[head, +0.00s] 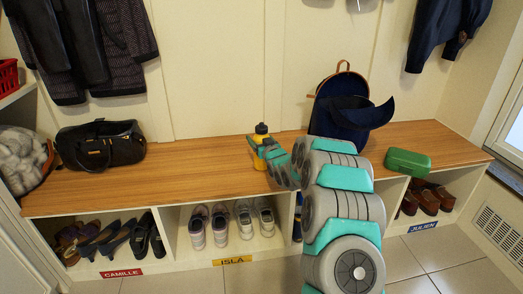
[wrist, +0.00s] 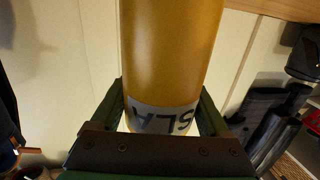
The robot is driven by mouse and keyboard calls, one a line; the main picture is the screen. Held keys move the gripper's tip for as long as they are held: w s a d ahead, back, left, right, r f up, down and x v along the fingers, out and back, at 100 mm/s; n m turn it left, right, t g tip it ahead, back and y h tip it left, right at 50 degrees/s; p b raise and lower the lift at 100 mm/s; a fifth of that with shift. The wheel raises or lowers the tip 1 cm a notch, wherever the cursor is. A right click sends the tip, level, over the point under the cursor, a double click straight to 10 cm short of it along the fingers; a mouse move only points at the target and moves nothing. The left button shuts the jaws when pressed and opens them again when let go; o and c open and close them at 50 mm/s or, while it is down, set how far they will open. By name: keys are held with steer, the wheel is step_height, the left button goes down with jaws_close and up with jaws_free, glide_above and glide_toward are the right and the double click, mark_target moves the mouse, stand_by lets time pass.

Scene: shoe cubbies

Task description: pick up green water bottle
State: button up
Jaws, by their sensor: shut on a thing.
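A yellow bottle (head: 261,131) with a black cap stands upright at the bench's middle in the head view. In the wrist view the yellow bottle (wrist: 172,50) fills the centre, with a grey label whose visible letters read "SLA" upside down. My gripper (wrist: 163,112) is shut on it, one finger on each side. In the head view my gripper (head: 260,150) is small and partly merged with the arm. The bottle's base is hard to see, so I cannot tell whether it touches the bench. I see no green water bottle.
The wooden bench (head: 195,170) holds a black bag (head: 100,147), a dark blue backpack (head: 335,105) with a cap, and a green case (head: 407,162). Cubbies below hold shoes, labelled Camille, Isla and Julien. Coats hang above. The bench between black bag and bottle is clear.

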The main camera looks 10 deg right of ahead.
jaws_close()
steer(key=shift+r, duration=0.15)
stand_by(0.4)
